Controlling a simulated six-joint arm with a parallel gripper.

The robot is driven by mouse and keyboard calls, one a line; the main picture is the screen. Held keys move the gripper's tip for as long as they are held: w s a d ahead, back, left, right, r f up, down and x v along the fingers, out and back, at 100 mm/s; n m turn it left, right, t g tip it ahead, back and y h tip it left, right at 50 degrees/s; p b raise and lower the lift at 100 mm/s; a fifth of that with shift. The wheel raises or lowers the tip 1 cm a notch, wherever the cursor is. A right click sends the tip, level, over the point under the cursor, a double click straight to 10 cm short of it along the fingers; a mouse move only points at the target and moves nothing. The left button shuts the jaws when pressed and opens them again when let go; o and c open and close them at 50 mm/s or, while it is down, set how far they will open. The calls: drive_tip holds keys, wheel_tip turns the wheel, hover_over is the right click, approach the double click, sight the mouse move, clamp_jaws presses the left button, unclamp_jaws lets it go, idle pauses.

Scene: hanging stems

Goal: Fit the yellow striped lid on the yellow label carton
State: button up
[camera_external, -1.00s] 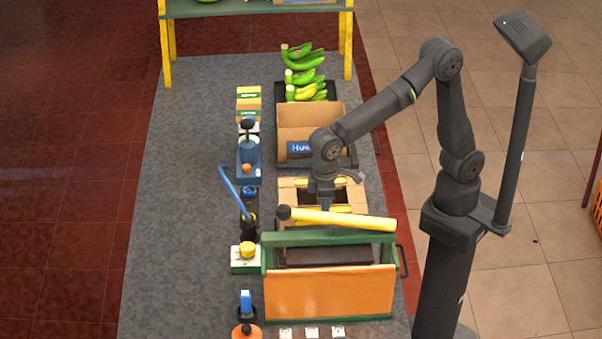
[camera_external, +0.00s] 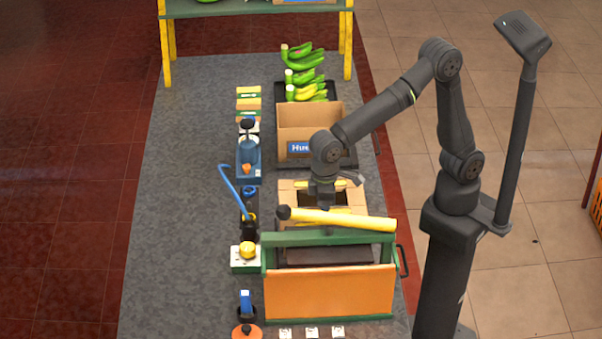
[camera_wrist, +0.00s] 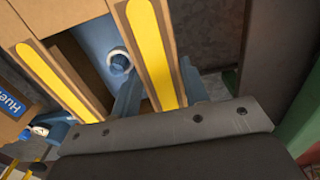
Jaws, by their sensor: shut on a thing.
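The yellow striped lid (camera_external: 288,190) is a tan open frame with yellow stripes, behind the green and orange toolbox. In the wrist view its two striped bars (camera_wrist: 58,82) cross the picture. My gripper (camera_wrist: 160,95) is shut on the right-hand bar, one finger on each side. In the external view my gripper (camera_external: 326,204) points down at the lid's near side, its tips partly hidden by the toolbox and hammer. No yellow label is clearly visible, so I cannot tell the yellow label carton apart below the lid, or whether the lid touches it.
A toolbox (camera_external: 330,292) with a yellow-handled hammer (camera_external: 345,220) stands close in front. An open carton with a blue label (camera_external: 298,148) and green bananas (camera_external: 305,75) are behind. Bottles and tools line the left. The mat's left part (camera_external: 185,220) is clear.

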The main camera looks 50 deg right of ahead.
drive_tip(key=shift+f, duration=0.55)
idle(0.5)
drive_tip(key=o, duration=1.3)
drive_tip(key=shift+r, duration=0.2)
drive_tip(key=shift+r, duration=1.3)
wheel_tip(320, 180, up, 7)
idle(0.5)
drive_tip(key=shift+f, duration=0.1)
idle(0.4)
